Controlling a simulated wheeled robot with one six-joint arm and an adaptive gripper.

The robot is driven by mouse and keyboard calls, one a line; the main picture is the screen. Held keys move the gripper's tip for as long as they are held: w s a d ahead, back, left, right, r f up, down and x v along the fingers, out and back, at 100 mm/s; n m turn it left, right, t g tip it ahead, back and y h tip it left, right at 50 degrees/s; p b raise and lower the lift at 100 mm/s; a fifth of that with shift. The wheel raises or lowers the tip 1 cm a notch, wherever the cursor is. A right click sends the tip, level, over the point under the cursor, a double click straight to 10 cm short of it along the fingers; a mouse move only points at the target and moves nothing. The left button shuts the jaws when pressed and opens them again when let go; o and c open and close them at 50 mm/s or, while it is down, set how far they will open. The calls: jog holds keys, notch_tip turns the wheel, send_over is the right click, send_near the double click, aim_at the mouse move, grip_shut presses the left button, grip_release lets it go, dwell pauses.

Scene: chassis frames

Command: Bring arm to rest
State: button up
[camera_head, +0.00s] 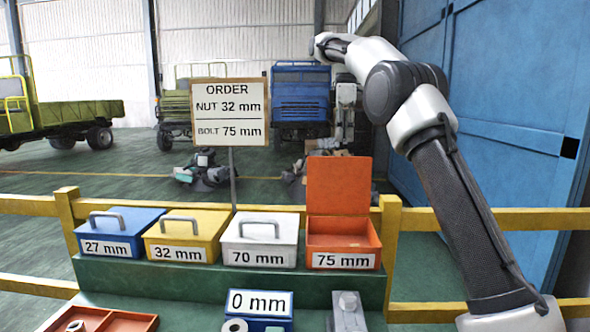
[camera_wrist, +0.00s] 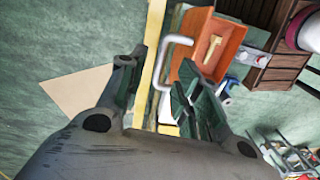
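My arm rises at the right of the head view, bends over at the top and hangs down behind the open orange box. My gripper (camera_head: 336,142) is small there, above and near the raised orange lid. In the wrist view an orange container (camera_wrist: 218,35) holds a small yellowish piece (camera_wrist: 213,48).
Closed blue 27 mm (camera_head: 113,221), yellow 32 mm (camera_head: 187,227) and white 70 mm (camera_head: 262,229) boxes stand on a green step. An order sign (camera_head: 229,112) reads nut 32, bolt 75. A gauge (camera_head: 259,303) reads 0 mm. A red tray (camera_head: 128,322) sits lower left. Yellow rails (camera_head: 440,219) run behind.

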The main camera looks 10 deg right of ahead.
jog(key=s+d+r+m+t, duration=0.1)
jog(key=s+d+m, duration=0.25)
jog(key=s, duration=0.75)
jog(key=s+d+r+m+t, duration=0.1)
jog(key=s+d+m+t, duration=0.2)
jog(key=s, duration=0.8)
jog(key=s+d+f+m, duration=0.1)
jog(key=s+f+m, duration=0.3)
jog(key=s+f, duration=0.4)
jog(key=s+d+f+m+t, duration=0.1)
jog(key=s+f+m, duration=0.3)
jog(key=s+f, duration=0.4)
jog(key=s+d, duration=0.1)
jog(key=s, duration=0.4)
